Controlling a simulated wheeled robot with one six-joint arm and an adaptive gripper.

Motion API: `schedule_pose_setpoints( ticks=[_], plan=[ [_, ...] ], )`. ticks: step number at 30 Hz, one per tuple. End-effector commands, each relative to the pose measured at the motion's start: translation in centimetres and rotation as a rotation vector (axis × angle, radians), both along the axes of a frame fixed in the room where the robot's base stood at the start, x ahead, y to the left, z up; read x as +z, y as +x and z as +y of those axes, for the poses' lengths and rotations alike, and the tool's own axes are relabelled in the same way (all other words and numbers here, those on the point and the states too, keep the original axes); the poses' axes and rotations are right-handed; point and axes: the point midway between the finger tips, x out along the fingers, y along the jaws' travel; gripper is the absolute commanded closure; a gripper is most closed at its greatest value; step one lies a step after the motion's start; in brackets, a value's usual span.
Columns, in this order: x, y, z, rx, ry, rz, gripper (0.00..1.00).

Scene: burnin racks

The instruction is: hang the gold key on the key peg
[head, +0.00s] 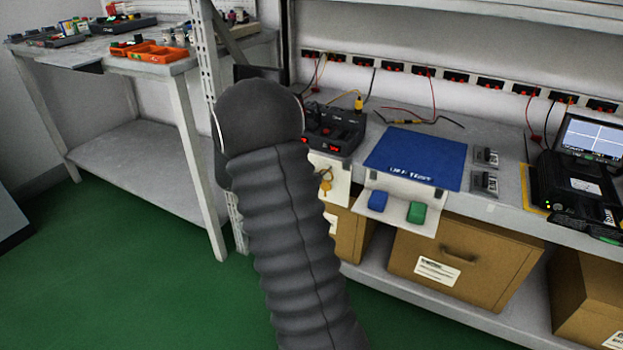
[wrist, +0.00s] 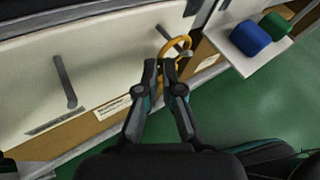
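The gold key (wrist: 179,42) shows in the wrist view as a gold loop just beyond my fingertips. My gripper (wrist: 160,63) has its fingers drawn close together, at the near end of the key; they look shut on it, and the held part is hidden between them. One grey peg (wrist: 165,33) stands on the white panel right by the loop; I cannot tell whether it passes through it. A second grey peg (wrist: 65,82) is bare, farther left above a label. In the head view the gold key (head: 325,186) shows just right of my arm, which hides my gripper.
A small white shelf (head: 396,225) with a blue block (head: 377,201) and a green block (head: 417,212) juts out right of the key. The bench above holds a blue mat (head: 415,155) and a black device (head: 335,128). Cardboard boxes (head: 465,266) stand below. Green floor is clear.

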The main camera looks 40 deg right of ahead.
Motion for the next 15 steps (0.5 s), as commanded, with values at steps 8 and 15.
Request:
schedule_pose_setpoints(
  ticks=[8,15],
  plan=[
    [0.01,-0.01,0.01,0.000,0.000,0.000,0.73],
    [0.01,-0.01,0.01,0.000,0.000,0.000,0.65]
  ],
)
